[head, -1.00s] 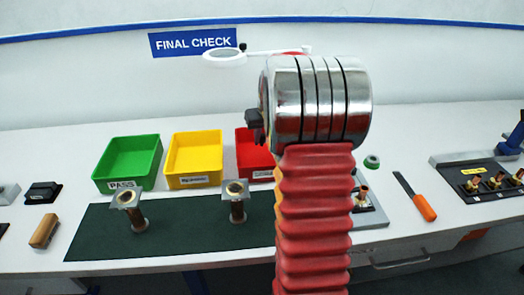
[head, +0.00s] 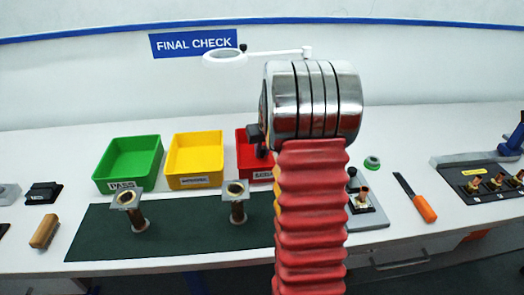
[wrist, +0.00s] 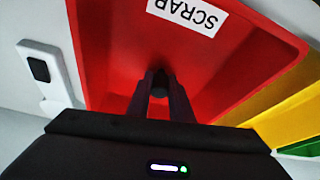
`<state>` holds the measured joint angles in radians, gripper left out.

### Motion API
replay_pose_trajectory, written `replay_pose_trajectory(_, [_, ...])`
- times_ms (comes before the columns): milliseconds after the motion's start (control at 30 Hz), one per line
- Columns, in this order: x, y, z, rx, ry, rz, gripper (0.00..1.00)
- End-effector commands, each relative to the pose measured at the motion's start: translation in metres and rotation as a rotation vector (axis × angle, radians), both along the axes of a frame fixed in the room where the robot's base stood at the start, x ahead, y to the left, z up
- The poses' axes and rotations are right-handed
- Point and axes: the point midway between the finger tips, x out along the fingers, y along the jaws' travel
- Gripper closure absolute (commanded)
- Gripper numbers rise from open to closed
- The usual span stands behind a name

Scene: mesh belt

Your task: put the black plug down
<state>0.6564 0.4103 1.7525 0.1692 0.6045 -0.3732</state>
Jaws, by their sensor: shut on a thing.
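My gripper (wrist: 162,85) is shut on the small dark plug (wrist: 159,80), held between its fingertips in the wrist view. Both are over the inside of the red bin (wrist: 105,50), whose label reads SCRAP. I cannot tell how far the plug is above the bin floor. In the head view the red bin (head: 243,162) is partly hidden behind my arm. Only a dark part of my gripper (head: 261,150) shows there, at the bin, and the plug cannot be made out.
A yellow bin (head: 193,181) and a green PASS bin (head: 121,187) stand left of the red one. Two flanged metal pieces (head: 127,199) (head: 236,190) stand on the dark green mat (head: 180,240). An orange-handled tool (head: 424,209) lies at right.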

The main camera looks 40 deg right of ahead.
Motion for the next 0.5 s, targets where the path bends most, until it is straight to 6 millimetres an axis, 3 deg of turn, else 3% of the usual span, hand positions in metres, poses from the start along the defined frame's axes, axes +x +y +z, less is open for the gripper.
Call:
replay_pose_trajectory(133, [-0.0001,-0.0003,-0.0018,0.0,0.0,0.0,1.0])
replay_pose_trajectory(167, [0.0,-0.0003,-0.0016,0.0,-0.001,0.0,0.79])
replay_pose_trajectory(400, [-0.0002,-0.0005,-0.0014,0.0,0.0,0.0,0.62])
replay_pose_trajectory(500, [-0.0002,-0.0005,-0.0013,0.0,0.0,0.0,0.62])
